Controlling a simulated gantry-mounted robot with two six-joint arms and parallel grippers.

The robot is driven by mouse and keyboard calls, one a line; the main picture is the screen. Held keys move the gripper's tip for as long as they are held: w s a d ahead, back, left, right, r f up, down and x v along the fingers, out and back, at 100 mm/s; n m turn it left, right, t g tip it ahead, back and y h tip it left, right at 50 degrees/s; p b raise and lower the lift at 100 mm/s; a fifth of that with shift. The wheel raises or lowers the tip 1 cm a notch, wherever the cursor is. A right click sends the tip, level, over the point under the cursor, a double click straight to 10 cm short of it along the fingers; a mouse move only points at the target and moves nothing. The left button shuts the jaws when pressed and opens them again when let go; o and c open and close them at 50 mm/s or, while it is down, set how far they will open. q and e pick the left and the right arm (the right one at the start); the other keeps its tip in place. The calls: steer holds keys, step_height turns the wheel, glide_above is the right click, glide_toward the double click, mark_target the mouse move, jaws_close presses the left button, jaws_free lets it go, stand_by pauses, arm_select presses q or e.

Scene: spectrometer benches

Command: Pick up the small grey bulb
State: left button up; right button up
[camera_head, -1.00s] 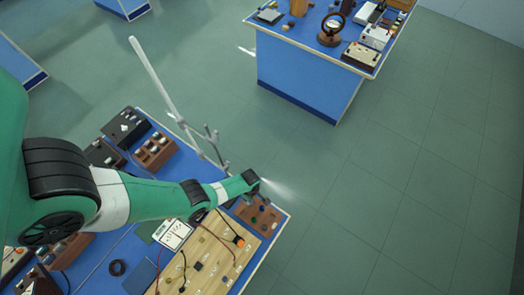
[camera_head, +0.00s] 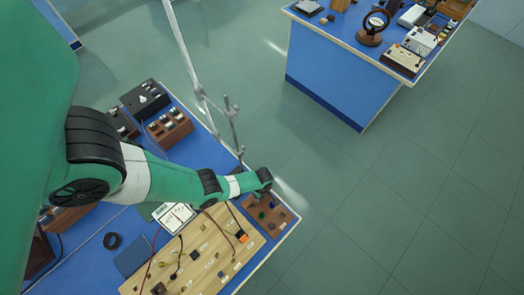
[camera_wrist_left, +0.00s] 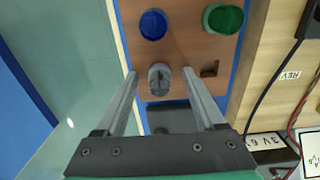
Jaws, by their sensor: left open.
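The small grey bulb (camera_wrist_left: 160,78) stands on a brown wooden board (camera_wrist_left: 185,62) in the left wrist view. My left gripper (camera_wrist_left: 159,76) is open, with one finger on each side of the bulb and its tips about level with it in the picture. A gap shows between each finger and the bulb. In the head view my left gripper (camera_head: 264,190) is over the same board (camera_head: 284,217) at the bench corner; the grey bulb cannot be made out there. My right gripper is not in view.
A blue bulb (camera_wrist_left: 153,24) and a green bulb (camera_wrist_left: 223,18) stand on the board beyond the grey one. A light wooden circuit panel (camera_head: 215,240) with wires lies beside the board. A thin metal stand (camera_head: 205,95) rises behind my left arm. Open floor lies to the right.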

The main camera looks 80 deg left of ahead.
arm_select(q)
steer(key=shift+r, duration=0.1)
steer(key=shift+c, duration=0.2)
jaws_close()
